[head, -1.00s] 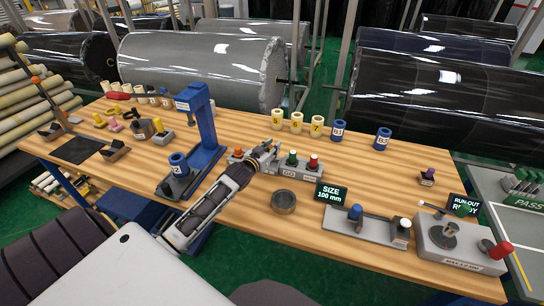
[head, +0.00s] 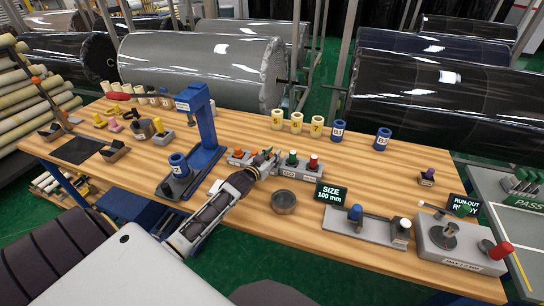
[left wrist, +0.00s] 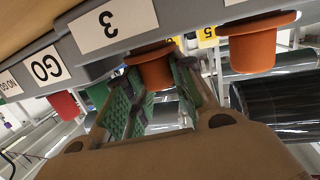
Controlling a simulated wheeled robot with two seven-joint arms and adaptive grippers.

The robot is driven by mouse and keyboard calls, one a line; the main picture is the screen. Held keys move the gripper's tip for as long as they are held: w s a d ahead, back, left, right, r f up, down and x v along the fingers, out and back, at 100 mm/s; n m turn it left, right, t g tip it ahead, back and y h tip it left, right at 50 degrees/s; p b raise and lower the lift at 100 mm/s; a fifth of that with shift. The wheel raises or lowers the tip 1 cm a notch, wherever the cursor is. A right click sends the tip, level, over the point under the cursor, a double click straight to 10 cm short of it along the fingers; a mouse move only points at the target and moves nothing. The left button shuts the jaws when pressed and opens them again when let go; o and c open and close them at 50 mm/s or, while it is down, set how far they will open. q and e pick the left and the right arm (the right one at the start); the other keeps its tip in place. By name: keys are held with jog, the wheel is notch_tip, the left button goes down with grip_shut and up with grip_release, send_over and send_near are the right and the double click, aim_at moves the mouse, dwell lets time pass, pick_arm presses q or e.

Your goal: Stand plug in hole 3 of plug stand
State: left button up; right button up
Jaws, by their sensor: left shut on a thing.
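The plug stand (head: 233,162) is a low grey block on the wooden bench, partly hidden behind my left gripper. An orange plug (head: 238,152) stands at its left part. In the left wrist view, which is upside down, the label 3 (left wrist: 114,22) is on the stand's face. The orange plug (left wrist: 153,72) beside that label is between the fingers of my left gripper (left wrist: 160,95), which is shut on it. Its wide collar is close to the stand's edge; whether it is fully seated is hidden. My left gripper also shows in the head view (head: 265,160). My right gripper is not in view.
A grey GO block (head: 290,171) with a green plug (head: 292,158) and a red plug (head: 313,161) is close on the right. A round dish (head: 284,202) lies in front. A blue upright stand (head: 205,130) is on the left. Another orange plug (left wrist: 255,50) is near the fingers.

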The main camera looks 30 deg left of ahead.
pick_arm(q)
jog(key=shift+s+f, duration=0.1)
jog(key=shift+f, duration=0.4)
jog(key=shift+s+d+f, duration=0.15)
jog(key=shift+f, duration=0.15)
jog(key=o, duration=0.7)
jog(key=shift+f, duration=0.15)
jog(key=shift+r, duration=0.4)
jog(key=shift+s+r, duration=0.3)
jog(key=shift+s, duration=0.5)
jog(key=shift+s+r, duration=0.25)
jog(key=shift+s, duration=0.5)
jog(key=shift+s+r, duration=0.3)
jog(key=shift+s, duration=1.1)
jog(key=shift+s+r, duration=0.3)
jog(key=shift+s, duration=1.05)
jog(key=shift+s+r, duration=0.3)
jog(key=shift+s, duration=1.1)
